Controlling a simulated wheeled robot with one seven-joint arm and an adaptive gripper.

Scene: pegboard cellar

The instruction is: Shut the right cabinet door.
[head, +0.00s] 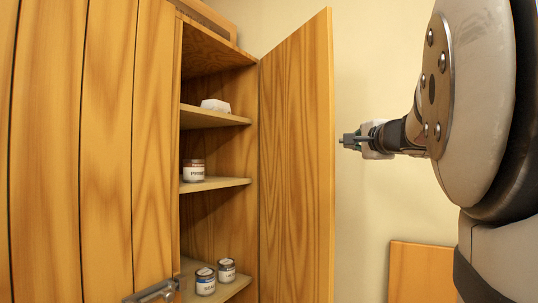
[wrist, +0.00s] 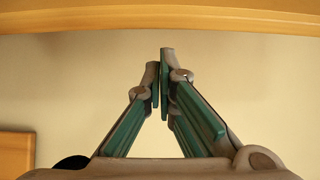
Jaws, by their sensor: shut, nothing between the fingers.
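The right cabinet door (head: 297,160) is a wooden panel standing wide open, hinged at the cabinet's right side. My gripper (head: 343,141) is just right of the door's free edge in the head view, seemingly apart from it. In the wrist view my gripper (wrist: 162,75) is shut and empty, its green-sided fingers together. A wooden edge (wrist: 160,18), likely the door's, spans the top of the wrist view beyond the fingertips. The cabinet's left front (head: 80,150) is closed, with a metal handle (head: 152,292) at its lower right.
Open shelves hold a white object (head: 215,105), a labelled jar (head: 194,171) and two more jars, one left (head: 205,281) and one right (head: 227,269). A wooden panel (head: 420,272) stands low at the right by the plain wall (head: 375,60).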

